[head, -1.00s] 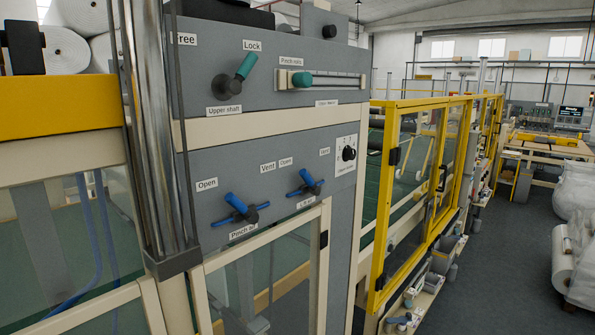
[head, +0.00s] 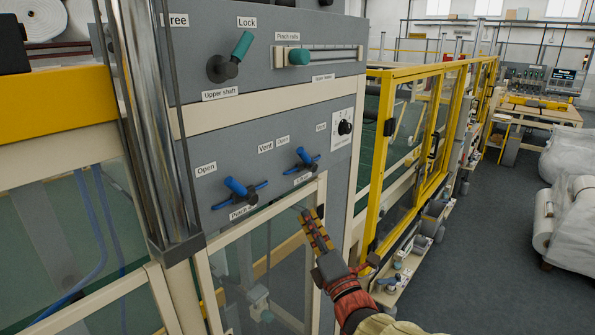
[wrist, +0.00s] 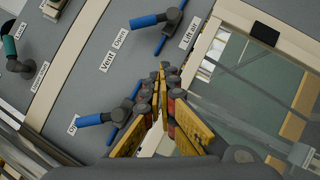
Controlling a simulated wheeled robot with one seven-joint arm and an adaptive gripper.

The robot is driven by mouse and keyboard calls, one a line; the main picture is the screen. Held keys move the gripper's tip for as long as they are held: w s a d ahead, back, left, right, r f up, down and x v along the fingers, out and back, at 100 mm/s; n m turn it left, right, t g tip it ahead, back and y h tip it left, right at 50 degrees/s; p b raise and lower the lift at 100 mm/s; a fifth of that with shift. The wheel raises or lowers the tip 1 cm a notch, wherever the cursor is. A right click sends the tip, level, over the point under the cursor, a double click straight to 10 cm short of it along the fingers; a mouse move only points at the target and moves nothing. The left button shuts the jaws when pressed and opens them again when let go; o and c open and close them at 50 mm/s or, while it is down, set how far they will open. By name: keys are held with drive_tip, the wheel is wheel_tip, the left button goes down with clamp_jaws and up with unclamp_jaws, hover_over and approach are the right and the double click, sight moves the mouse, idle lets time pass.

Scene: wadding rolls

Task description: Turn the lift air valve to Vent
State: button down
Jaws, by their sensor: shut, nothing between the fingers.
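The lift air valve (head: 305,158) is the right one of two blue-handled valves on the grey panel. The fingertips also show in the wrist view (wrist: 163,75), between the two valves and below the lift one.
The pinch air valve (head: 237,188) sits to the left, its lever also up-left. A framed clear door (head: 265,213) lies just below the valves. The upper shaft lever (head: 240,47) and pinch rolls slider (head: 299,57) are above. A yellow guard frame (head: 375,170) stands right.

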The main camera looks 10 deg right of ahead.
sight(304, 159)
drive_tip(key=shift+s+a+r+n+t, duration=0.1)
drive_tip(key=shift+s+r+n+t, duration=0.1)
drive_tip(key=shift+r+n, duration=0.3)
drive_tip(key=shift+s+r+n+t, duration=0.1)
drive_tip(key=shift+r+n+t, duration=0.1)
drive_tip(key=shift+r+n, duration=0.3)
drive_tip(key=shift+f, duration=0.15)
drive_tip(key=shift+w, duration=0.1)
drive_tip(key=d+r+p+x, duration=0.1)
drive_tip(key=p+x, duration=0.2)
drive_tip(key=x, duration=0.9)
drive_tip(key=shift+w+d+r, duration=0.15)
drive_tip(key=shift+d+r, duration=0.25)
drive_tip(key=shift+d, duration=0.1)
drive_tip(key=shift+d+r+m, duration=0.1)
drive_tip(key=shift+r+m, duration=0.15)
drive_tip(key=shift+m, duration=0.15)
